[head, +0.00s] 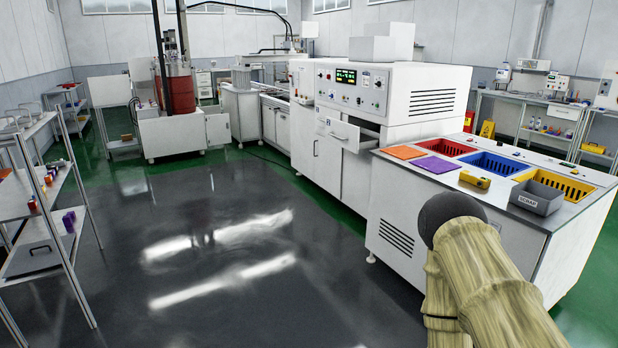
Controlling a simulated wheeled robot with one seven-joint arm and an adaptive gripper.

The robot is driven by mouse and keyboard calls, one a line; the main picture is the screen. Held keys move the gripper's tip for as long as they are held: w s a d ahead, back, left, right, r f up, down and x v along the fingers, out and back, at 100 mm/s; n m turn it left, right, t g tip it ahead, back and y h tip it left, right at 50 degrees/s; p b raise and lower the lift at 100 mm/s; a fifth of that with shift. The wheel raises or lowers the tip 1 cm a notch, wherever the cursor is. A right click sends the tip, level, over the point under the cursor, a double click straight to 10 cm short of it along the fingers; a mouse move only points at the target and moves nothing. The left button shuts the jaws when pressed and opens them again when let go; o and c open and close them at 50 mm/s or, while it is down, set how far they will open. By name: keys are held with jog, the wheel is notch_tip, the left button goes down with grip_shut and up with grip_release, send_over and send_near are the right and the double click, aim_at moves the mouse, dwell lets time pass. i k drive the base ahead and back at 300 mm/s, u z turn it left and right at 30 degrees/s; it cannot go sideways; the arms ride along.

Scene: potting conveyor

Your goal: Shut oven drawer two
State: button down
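The oven (425,95) is a large white cabinet with a control panel (350,88) and green readouts, in the middle of the head view. One white drawer (344,134) with a handle on its front stands pulled out below the panel, leaving a dark gap above it. Its number cannot be read. Left of it, a small marking shows on the closed front (322,126). My arm, in a tan sleeve with a dark rounded joint, rises at the lower right, well short of the drawer. My gripper is not visible.
A white bench (400,212) with red, blue and yellow bins and a grey box (537,197) stands between me and the oven on the right. A shelf rack (50,210) stands at the left. The dark floor (210,230) in the middle is clear.

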aim_at(346, 135)
jog(key=u, duration=0.4)
jog(key=i, duration=3.5)
jog(key=z, duration=0.7)
jog(key=i, duration=1.25)
jog(key=z, duration=0.5)
